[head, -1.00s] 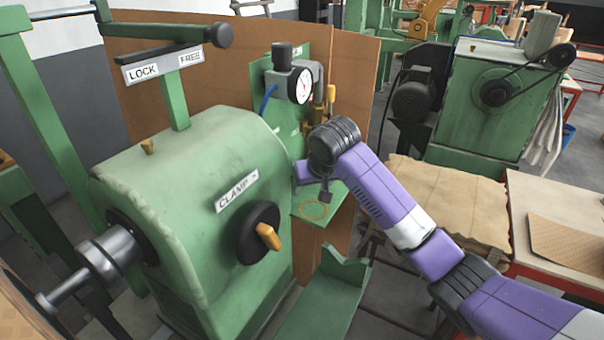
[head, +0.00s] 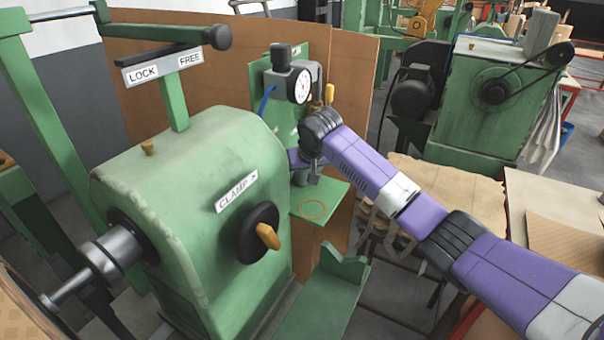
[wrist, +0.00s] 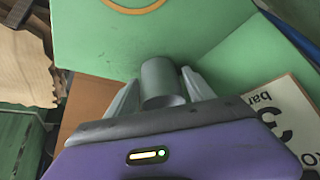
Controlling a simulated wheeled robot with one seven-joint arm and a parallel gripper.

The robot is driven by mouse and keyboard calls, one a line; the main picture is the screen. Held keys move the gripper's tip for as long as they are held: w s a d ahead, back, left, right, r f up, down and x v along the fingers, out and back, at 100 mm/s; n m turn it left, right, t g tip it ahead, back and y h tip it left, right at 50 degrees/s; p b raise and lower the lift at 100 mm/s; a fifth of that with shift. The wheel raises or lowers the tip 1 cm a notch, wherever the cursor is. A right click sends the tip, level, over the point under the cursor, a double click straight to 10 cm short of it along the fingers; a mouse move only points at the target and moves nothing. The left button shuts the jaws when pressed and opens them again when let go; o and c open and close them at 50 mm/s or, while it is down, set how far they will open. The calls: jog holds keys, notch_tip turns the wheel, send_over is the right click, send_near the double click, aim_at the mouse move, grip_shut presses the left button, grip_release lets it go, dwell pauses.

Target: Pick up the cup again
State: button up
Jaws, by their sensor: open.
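The cup, a plain grey cylinder (wrist: 160,80), shows in the wrist view between the two grey fingers of my gripper (wrist: 161,88). The fingers are apart, one on each side of it; I cannot tell whether either touches it. In the head view my gripper (head: 313,178) is above the back of the small green shelf (head: 333,196), in front of the gauge panel. There my wrist largely hides the cup.
An orange ring (head: 313,209) is marked on the shelf, with bare surface around it. A round gauge (head: 299,88) and brass fittings stand close above my gripper. The green machine housing (head: 190,170) with its clamp knob (head: 262,234) is to the left.

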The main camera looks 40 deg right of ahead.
jog(key=shift+c, duration=0.2)
jog(key=c, duration=1.3)
jog(key=shift+o, duration=0.2)
jog(key=shift+r+p, duration=0.35)
jog(key=shift+p, duration=0.2)
